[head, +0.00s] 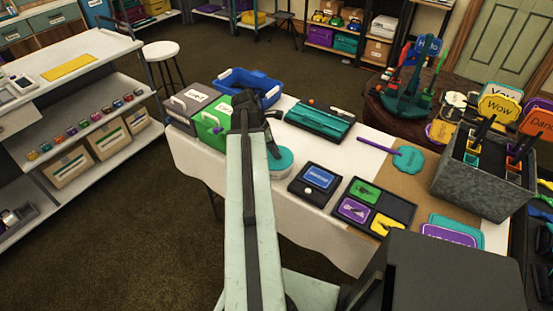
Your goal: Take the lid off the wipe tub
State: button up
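A round white tub (280,176) with a teal lid (284,160) stands near the front edge of the white-covered table; I take it to be the wipe tub. The lid sits on the tub. My dark gripper (273,152) points down at the lid's left side, and a finger overlaps the lid in the picture. My arm hides part of the tub's left side. I cannot tell whether the finger touches the lid, or whether the gripper is open or shut.
Green (212,122) and grey (187,107) boxes and a blue bin (247,84) stand left and behind. A teal case (320,118) lies behind right. A black box with a blue screen (316,185) and a sorting tray (374,208) lie to the right. A metal planter (478,178) holds signs.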

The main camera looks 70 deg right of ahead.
grip_shut()
notch_tip(320, 180, up, 10)
jog(key=p, duration=1)
